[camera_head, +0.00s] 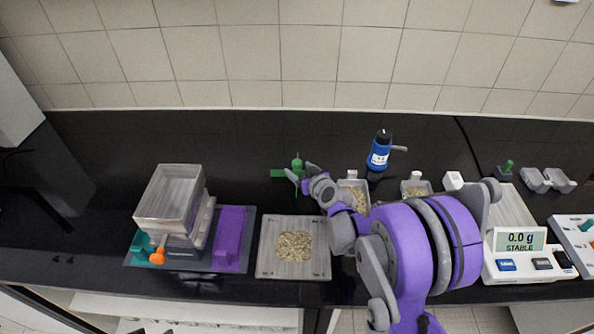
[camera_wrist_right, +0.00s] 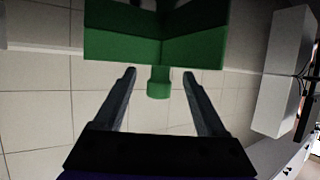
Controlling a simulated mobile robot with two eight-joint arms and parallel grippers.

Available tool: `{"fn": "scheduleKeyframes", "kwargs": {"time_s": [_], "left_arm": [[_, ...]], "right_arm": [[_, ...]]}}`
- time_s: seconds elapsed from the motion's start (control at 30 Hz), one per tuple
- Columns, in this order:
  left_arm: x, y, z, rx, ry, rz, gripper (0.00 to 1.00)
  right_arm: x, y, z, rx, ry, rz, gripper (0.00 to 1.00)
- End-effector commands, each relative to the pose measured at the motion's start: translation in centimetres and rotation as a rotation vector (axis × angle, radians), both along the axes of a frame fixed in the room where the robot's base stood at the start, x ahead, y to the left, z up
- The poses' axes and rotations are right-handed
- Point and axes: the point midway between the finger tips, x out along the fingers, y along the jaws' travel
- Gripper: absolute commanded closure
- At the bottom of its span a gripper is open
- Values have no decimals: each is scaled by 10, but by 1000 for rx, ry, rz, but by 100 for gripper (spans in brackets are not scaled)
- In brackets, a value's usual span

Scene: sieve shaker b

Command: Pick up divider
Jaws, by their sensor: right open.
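The green divider (camera_head: 280,173), which I take to be the green piece with a knob, is at the back of the black bench, partly hidden by my right gripper. In the wrist view the divider (camera_wrist_right: 150,45) shows as crossed green plates with a short round knob pointing toward the gripper. My right gripper (camera_head: 302,174) is open at the divider. In the wrist view the knob lies between the fingers of the right gripper (camera_wrist_right: 160,75), with a gap on each side. My left gripper is not in view.
A wooden tray of grains (camera_head: 265,262) lies in front of the divider. Stacked clear boxes (camera_head: 165,195) and a purple block (camera_head: 230,235) stand left. A blue bottle (camera_head: 379,155), small grain containers (camera_head: 416,190) and a scale (camera_head: 520,262) stand right. A tiled wall (camera_head: 240,60) closes the back.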

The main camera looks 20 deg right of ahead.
Motion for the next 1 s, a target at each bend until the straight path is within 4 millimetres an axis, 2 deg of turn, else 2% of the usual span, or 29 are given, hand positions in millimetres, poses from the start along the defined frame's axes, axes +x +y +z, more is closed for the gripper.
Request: {"fn": "scheduleKeyframes", "kwargs": {"time_s": [0.2,0.6,1.0], "left_arm": [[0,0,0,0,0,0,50],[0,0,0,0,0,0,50],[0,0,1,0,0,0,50]], "right_arm": [[0,0,0,1,0,0,26],[0,0,0,1,0,-1,98],[0,0,3,1,-1,-1,100]]}}
